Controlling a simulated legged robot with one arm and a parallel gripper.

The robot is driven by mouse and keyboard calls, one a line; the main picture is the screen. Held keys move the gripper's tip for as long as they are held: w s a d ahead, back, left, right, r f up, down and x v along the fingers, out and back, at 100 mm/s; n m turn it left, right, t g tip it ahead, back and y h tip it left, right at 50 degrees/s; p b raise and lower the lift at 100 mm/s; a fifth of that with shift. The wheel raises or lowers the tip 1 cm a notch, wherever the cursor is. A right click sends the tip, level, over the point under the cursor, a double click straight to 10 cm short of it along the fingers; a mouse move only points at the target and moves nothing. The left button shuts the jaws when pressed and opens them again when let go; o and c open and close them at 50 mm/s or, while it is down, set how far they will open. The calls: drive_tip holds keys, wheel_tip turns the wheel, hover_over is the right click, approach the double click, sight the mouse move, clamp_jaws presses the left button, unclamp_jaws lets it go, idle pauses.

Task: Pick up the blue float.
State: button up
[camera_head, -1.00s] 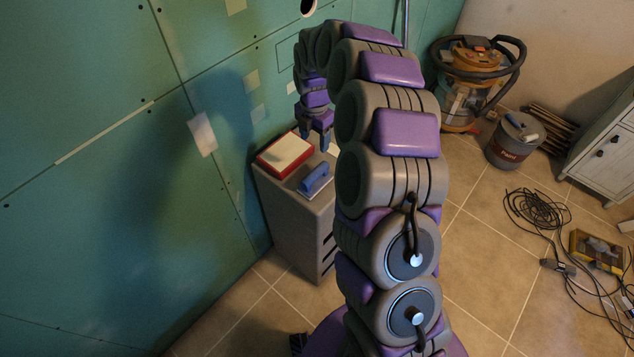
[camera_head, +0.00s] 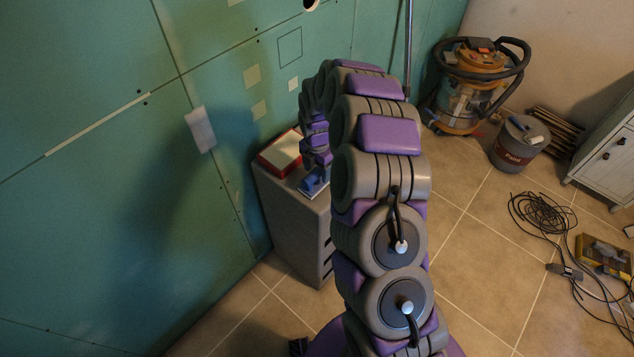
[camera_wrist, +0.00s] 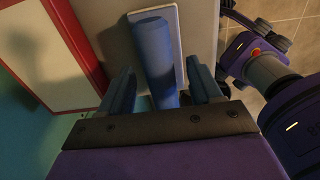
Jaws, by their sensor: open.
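The blue float (camera_head: 313,185) lies on top of the grey cabinet (camera_head: 295,230), near its right edge. In the wrist view its blue handle (camera_wrist: 154,50) runs between my two fingers, above a pale plate (camera_wrist: 178,30). My gripper (camera_wrist: 163,85) is open, with one blue finger on each side of the handle and gaps showing on both sides. In the head view my gripper (camera_head: 316,166) is down at the float and hides part of it.
A red-framed white tray (camera_head: 281,154) lies beside the float on the cabinet, close to the green wall (camera_head: 90,200). A vacuum (camera_head: 470,85), a paint bucket (camera_head: 519,143) and coiled cable (camera_head: 540,212) stand or lie on the floor to the right.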

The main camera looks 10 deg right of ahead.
drive_tip(key=shift+f, duration=0.65)
drive_tip(key=shift+r, duration=0.1)
drive_tip(key=shift+c, duration=0.2)
clamp_jaws()
wheel_tip(320, 180, up, 3)
drive_tip(key=shift+r+p, duration=0.2)
drive_tip(key=shift+p, duration=0.45)
drive_tip(key=shift+s+r, duration=0.15)
drive_tip(key=shift+s, duration=0.15)
drive_tip(key=s+r+p, duration=0.1)
drive_tip(key=s+p, duration=0.2)
drive_tip(key=s, duration=1.2)
drive_tip(key=shift+s+d+r, duration=0.15)
drive_tip(key=shift+s+d, duration=0.1)
